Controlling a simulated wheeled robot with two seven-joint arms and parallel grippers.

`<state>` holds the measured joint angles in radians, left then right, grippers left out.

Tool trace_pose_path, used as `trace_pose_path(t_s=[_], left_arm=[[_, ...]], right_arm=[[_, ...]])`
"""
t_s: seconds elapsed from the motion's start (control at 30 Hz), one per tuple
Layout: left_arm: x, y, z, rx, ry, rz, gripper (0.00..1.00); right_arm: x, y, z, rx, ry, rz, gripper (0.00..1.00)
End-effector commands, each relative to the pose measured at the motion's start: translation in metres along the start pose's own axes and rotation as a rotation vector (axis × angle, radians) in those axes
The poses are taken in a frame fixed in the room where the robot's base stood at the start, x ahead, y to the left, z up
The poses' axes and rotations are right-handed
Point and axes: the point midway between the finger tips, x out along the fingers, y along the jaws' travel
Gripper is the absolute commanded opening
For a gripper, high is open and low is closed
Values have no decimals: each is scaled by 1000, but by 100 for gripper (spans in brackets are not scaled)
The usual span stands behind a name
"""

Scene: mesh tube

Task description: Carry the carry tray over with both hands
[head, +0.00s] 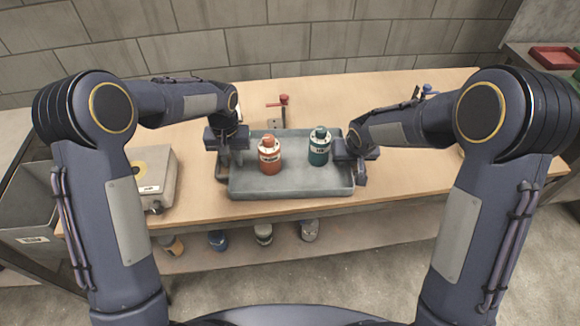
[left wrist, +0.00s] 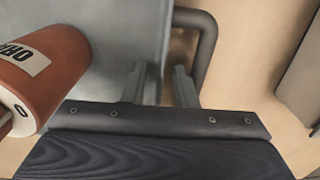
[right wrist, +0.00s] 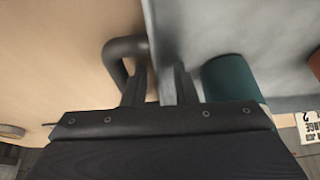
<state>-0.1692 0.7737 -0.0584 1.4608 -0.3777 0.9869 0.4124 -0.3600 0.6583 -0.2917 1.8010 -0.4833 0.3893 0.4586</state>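The grey carry tray (head: 290,190) sits at the front middle of the wooden table. An orange canister (head: 270,158) and a dark green canister (head: 319,150) stand upright in it. My left gripper (head: 230,158) is at the tray's left end. In the left wrist view its open fingers (left wrist: 160,85) straddle the end wall, beside the dark curved handle (left wrist: 207,42). My right gripper (head: 357,165) is at the right end. In the right wrist view its open fingers (right wrist: 160,85) straddle that wall beside the other handle (right wrist: 118,55). Contact with the walls is not clear.
A grey bin (head: 40,195) is at far left. A red-handled clamp (head: 280,103) stands behind the tray. Several bottles (head: 263,234) stand on the lower shelf. The table right of my right gripper looks mostly clear.

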Motion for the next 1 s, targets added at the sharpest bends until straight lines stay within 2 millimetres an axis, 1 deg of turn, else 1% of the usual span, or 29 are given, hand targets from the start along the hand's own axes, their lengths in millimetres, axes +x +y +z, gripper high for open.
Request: trace_pose_path(t_s=[0.23, 0.33, 0.47, 0.6, 0.8, 0.93, 1.0], left_arm=[[-1, -1, 0, 1, -1, -2, 25], [-6, -1, 0, 1, 1, -1, 25], [-23, -1, -1, 1, 3, -1, 25], [-46, 0, -1, 0, 3, 0, 25], [-71, 0, -1, 0, 2, 0, 25], [-78, 0, 0, 1, 0, -1, 25], [-80, 0, 0, 1, -1, -1, 25]], right_arm=[[0, 1, 0, 1, 0, 2, 25], [0, 1, 0, 1, 0, 2, 25], [0, 2, 0, 2, 0, 2, 25], [0, 2, 0, 2, 0, 2, 25], [0, 2, 0, 2, 0, 3, 25], [-1, 2, -1, 2, 1, 3, 25], [-6, 2, -1, 2, 3, 2, 25]])
